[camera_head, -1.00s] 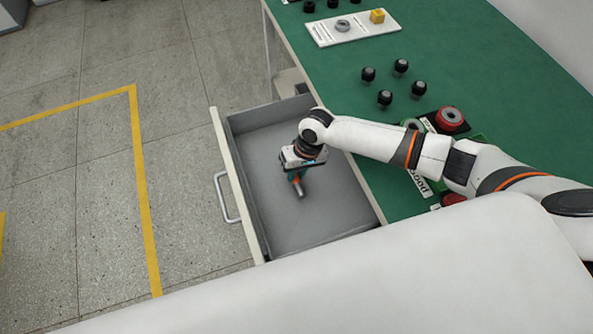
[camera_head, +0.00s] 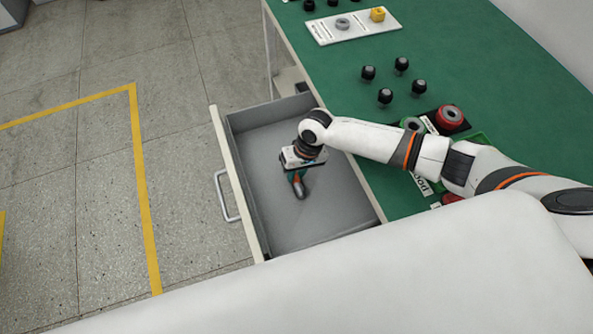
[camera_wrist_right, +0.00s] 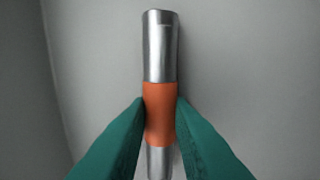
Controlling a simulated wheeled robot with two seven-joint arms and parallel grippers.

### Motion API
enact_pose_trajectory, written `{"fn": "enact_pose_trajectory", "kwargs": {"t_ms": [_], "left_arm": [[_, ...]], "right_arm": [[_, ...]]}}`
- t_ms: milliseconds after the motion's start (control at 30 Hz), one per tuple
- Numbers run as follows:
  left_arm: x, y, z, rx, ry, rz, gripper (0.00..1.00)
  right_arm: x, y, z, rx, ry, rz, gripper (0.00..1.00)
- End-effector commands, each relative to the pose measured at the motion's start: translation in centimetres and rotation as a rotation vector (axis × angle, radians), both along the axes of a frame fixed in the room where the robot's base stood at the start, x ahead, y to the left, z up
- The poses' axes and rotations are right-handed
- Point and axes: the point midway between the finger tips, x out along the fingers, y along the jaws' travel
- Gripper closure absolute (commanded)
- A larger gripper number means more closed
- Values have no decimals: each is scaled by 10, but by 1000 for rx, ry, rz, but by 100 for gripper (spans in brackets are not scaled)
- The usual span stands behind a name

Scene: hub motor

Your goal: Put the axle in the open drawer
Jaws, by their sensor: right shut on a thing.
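The axle is a metal rod with an orange middle band. In the right wrist view the axle (camera_wrist_right: 160,55) stands lengthwise between the green fingers of my right gripper (camera_wrist_right: 160,125), which press on the orange band. In the head view the right gripper (camera_head: 295,174) reaches down inside the open drawer, with the axle (camera_head: 299,189) below the fingers. Whether the axle touches the drawer floor is hard to tell. The open drawer (camera_head: 320,226) is grey inside and otherwise looks empty. My left gripper is not in view.
The green workbench (camera_head: 470,70) is right of the drawer. Several black knobs (camera_head: 385,97), a white tray (camera_head: 360,25) and red round parts (camera_head: 450,116) are on it. The drawer's front panel and handle (camera_head: 226,196) face the open floor at left.

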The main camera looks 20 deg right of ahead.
Motion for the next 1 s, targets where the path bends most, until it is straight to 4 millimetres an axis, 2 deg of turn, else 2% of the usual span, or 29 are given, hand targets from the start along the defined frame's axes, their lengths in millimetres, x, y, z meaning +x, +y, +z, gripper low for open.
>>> {"fn": "enact_pose_trajectory", "kwargs": {"t_ms": [367, 400, 500, 533, 733, 767, 867, 1000], "left_arm": [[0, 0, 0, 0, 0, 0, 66], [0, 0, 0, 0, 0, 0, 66], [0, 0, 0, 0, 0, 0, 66], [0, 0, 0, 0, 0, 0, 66], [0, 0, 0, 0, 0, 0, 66], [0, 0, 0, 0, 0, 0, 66], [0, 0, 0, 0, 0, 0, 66], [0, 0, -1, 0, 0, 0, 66]], "right_arm": [[1, 0, 1, 1, -2, 0, 100], [1, 0, 1, 1, -2, 0, 74], [1, 0, 0, 0, -2, 0, 58], [1, 0, 0, 0, -1, 0, 55], [0, -1, -1, -2, 0, -1, 55], [-1, -1, -2, -3, 2, 0, 54], [-1, -1, -3, -4, 3, -1, 39], [-2, -2, -4, -6, 5, -1, 39]]}}
